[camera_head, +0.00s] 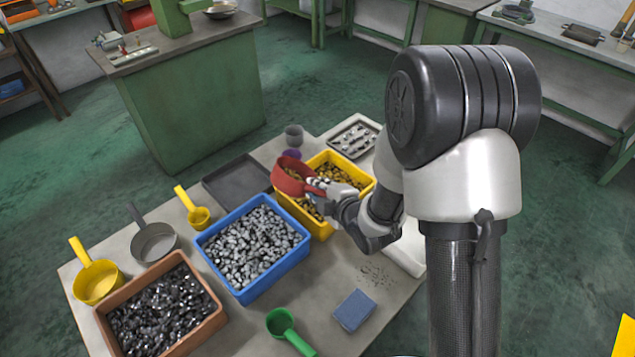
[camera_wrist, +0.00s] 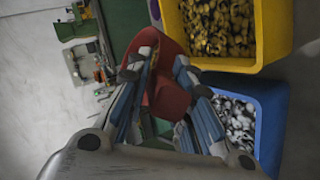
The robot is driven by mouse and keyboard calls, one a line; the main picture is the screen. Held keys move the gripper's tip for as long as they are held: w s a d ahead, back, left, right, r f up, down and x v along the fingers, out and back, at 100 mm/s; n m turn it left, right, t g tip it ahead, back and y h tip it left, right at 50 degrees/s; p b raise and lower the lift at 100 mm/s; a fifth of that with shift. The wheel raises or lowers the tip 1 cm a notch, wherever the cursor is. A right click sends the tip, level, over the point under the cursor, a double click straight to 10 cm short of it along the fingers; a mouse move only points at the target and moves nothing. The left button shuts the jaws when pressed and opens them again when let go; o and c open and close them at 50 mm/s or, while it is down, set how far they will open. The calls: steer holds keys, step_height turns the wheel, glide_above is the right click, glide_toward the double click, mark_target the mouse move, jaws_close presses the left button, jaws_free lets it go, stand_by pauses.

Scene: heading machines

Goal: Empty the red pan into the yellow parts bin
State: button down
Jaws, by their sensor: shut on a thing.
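The red pan (camera_head: 290,176) is held above the left part of the yellow parts bin (camera_head: 321,230), and looks tilted. My gripper (camera_head: 316,185) is shut on the pan's handle side. In the wrist view, the red pan (camera_wrist: 170,100) sits between the fingers of my gripper (camera_wrist: 164,62), with the yellow bin (camera_wrist: 270,48) at upper right. The yellow bin holds many brass-coloured and dark small parts. The pan's inside is largely hidden, so I cannot tell whether parts are in it.
A blue bin (camera_head: 270,287) of grey parts stands beside the yellow bin, with a brown bin (camera_head: 190,340) nearer left. Yellow scoops, a grey pan (camera_head: 153,244), a green scoop (camera_head: 281,321), a dark tray (camera_head: 236,182) and a blue box (camera_head: 355,310) lie around on the table.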

steer(key=w+d+m+g+y+p, duration=0.1)
steer(key=m+y, duration=0.1)
steer(key=w+d+f+m+y+p, duration=0.1)
steer(key=d+m+p, duration=0.1)
steer(key=d+f+m+g+y+p, duration=0.1)
steer(key=m+y+p, duration=0.1)
steer(key=shift+w+d+f+g+y, duration=0.2)
steer(key=shift+w+g+y, duration=0.1)
steer(key=shift+w, duration=0.1)
stand_by(0.3)
steer(key=shift+a, duration=0.1)
stand_by(0.6)
